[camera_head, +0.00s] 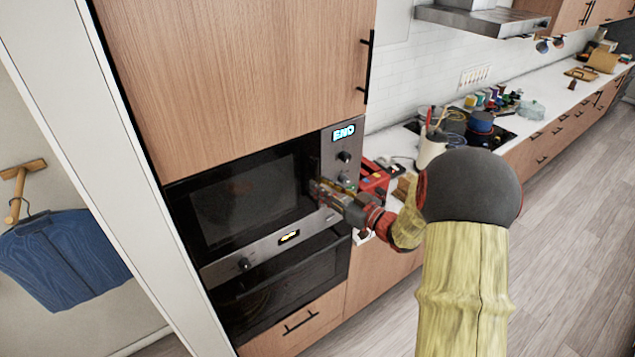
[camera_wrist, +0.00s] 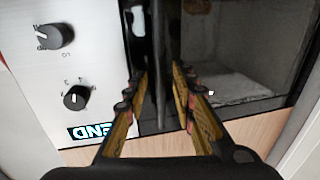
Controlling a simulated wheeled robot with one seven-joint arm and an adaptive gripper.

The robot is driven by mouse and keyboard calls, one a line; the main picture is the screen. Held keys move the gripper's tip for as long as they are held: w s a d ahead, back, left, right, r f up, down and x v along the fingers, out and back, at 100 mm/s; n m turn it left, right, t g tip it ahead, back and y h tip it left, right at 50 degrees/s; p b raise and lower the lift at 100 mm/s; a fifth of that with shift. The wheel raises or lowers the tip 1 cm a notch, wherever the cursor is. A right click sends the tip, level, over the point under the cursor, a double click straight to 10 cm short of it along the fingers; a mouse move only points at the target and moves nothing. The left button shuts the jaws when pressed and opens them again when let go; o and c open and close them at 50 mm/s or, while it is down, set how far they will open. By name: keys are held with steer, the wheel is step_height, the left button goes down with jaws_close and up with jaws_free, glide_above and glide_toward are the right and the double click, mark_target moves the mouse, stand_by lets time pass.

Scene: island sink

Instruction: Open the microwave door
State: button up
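The microwave (camera_head: 245,205) is built into the wood cabinet, with a dark glass door that looks shut. Its control panel (camera_head: 342,155) with knobs and a lit display is on the right. My gripper (camera_head: 318,189) is at the door's right edge, beside the panel. In the wrist view, my gripper (camera_wrist: 160,78) is open, its two fingers apart, on either side of a dark glossy upright strip (camera_wrist: 158,45) that looks like the door's edge or handle. Contact cannot be told. The door window (camera_wrist: 235,55) shows right of the fingers and the panel (camera_wrist: 95,60) left.
A lower oven (camera_head: 285,285) sits under the microwave, with a drawer (camera_head: 300,325) below. A red object (camera_head: 375,178) and a utensil holder (camera_head: 432,150) stand on the counter at right. A white cabinet side panel (camera_head: 95,150) is at left. Floor (camera_head: 580,240) is clear at right.

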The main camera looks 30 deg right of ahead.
steer(key=shift+x, duration=1.2)
steer(key=shift+c, duration=1)
steer(key=c, duration=0.4)
jaws_close()
